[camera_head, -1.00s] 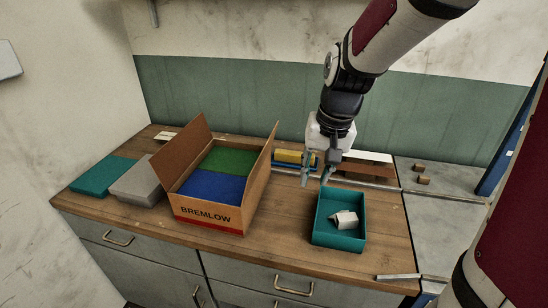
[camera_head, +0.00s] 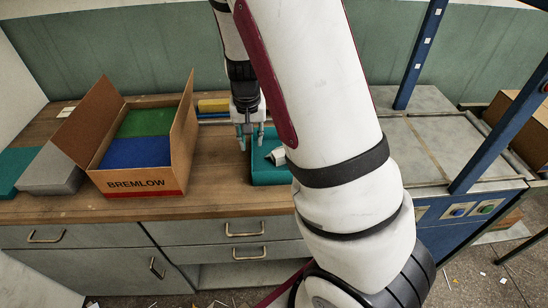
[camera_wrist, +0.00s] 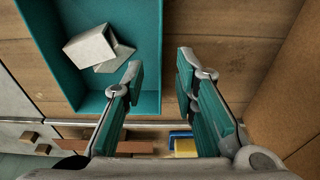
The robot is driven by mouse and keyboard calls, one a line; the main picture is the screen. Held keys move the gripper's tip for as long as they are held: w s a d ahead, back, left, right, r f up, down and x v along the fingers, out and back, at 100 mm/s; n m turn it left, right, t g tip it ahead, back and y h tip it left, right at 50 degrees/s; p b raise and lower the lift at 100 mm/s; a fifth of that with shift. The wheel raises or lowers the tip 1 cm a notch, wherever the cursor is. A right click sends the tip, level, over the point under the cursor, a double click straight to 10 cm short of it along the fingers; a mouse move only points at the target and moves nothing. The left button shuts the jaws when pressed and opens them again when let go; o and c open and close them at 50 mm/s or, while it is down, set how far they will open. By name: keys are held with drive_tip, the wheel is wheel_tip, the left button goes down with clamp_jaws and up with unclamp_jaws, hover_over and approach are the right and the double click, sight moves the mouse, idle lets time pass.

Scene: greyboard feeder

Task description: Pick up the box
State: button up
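An open teal box (camera_head: 270,178) stands on the wooden worktop, partly hidden by my arm in the head view. Small white boxes (camera_head: 276,156) lie inside it; in the wrist view a pale box (camera_wrist: 90,46) lies tilted there. My gripper (camera_head: 250,142) is open at the left side of the teal box, fingers pointing down. In the wrist view my gripper (camera_wrist: 158,68) has one finger over the teal box's inside and one outside, with its wall (camera_wrist: 158,25) between them. I cannot tell if they touch. A large open cardboard box (camera_head: 140,181) marked BREMLOW stands left.
Green (camera_head: 146,122) and blue (camera_head: 137,152) stacks fill the cardboard box. A grey block (camera_head: 52,172) stands left of it. A yellow item (camera_head: 213,105) lies behind my gripper. Blue frame posts (camera_head: 421,52) rise at right. Bare worktop lies between the cardboard and teal boxes.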

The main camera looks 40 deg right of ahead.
drive_tip(key=shift+w+d+f+b, duration=0.1)
drive_tip(key=shift+w+f, duration=0.05)
drive_tip(key=shift+f, duration=0.8)
drive_tip(key=shift+w+d+f+b, duration=0.1)
drive_tip(key=shift+w+f, duration=0.05)
drive_tip(key=shift+f, duration=0.75)
drive_tip(key=shift+w+d+f+b, duration=0.1)
drive_tip(key=shift+w+f, duration=0.05)
drive_tip(key=shift+f, duration=0.8)
clamp_jaws()
